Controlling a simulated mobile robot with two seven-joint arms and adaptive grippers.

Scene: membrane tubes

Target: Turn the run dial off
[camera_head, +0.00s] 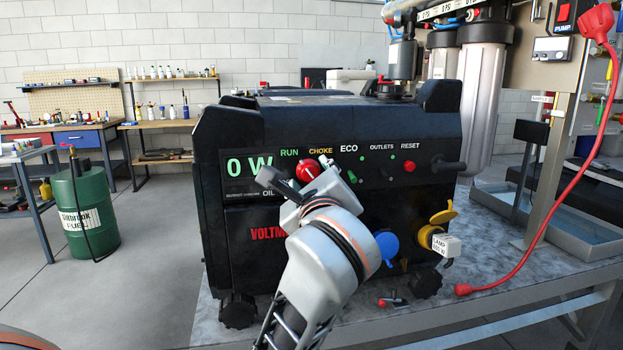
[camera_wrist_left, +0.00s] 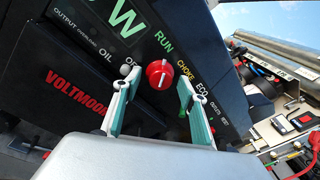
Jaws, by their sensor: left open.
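The run dial (camera_head: 307,170) is a round red knob with a white mark on the front of the black generator (camera_head: 250,240), below the RUN label. The exact way its mark points is hard to tell. In the left wrist view the dial (camera_wrist_left: 159,74) sits between the two finger pads, with a gap on each side. My left gripper (camera_head: 299,178) is open in front of the panel, its fingers on either side of the dial. It hides part of the lower panel. The display reads 0 W. My right gripper is not in view.
A red reset button (camera_head: 409,166) and small switches lie right of the dial. Blue (camera_head: 387,245) and yellow (camera_head: 443,217) covers sit lower on the front, with a lamp plug (camera_head: 446,245). A red cable (camera_head: 575,180) hangs at right. The bench (camera_head: 480,250) carries the generator.

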